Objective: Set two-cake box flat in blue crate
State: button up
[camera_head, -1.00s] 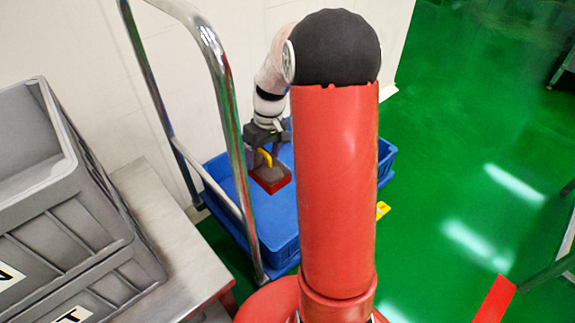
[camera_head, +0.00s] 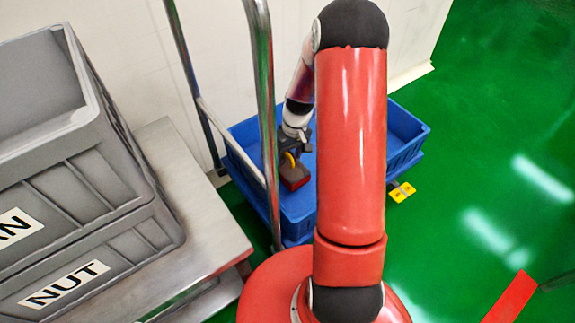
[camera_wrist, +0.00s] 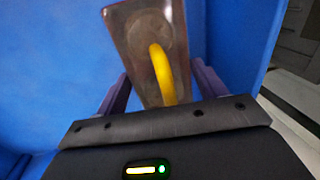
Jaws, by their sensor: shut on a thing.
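The box (camera_head: 295,179) is small, with a dark top and red sides. A yellow curved piece, like a handle, stands on its top. My gripper (camera_head: 292,154) is shut on it and holds it within the outline of the blue crate (camera_head: 402,165). In the wrist view the box (camera_wrist: 130,35) lies between the purple fingers of my gripper (camera_wrist: 160,85), with the yellow piece at the middle and a round shape under its clear top. The crate's blue surface (camera_wrist: 235,40) surrounds it. I cannot tell whether the box touches the crate floor. My red arm link hides part of the crate.
A chrome trolley handle (camera_head: 262,110) rises in front of the crate's left side. Grey bins, one labelled NUT (camera_head: 120,250), stand on a steel table (camera_head: 195,215) at the left. A white wall is behind. Green floor (camera_head: 490,130) lies open at the right.

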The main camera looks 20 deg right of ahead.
aim_at(287, 165)
jog(key=shift+f, duration=2.05)
jog(key=shift+b, duration=0.3)
jog(key=o, duration=1)
jog(key=shift+f, duration=0.1)
jog(key=shift+c, duration=0.2)
jog(key=r, duration=0.4)
jog(key=d+r+p, duration=0.1)
jog(key=r, duration=0.3)
jog(key=d+r, duration=0.1)
jog(key=r, duration=0.3)
jog(key=shift+w+d+p, duration=0.15)
jog(key=shift+w+p, duration=0.1)
jog(key=shift+p, duration=0.15)
jog(key=shift+s, duration=0.1)
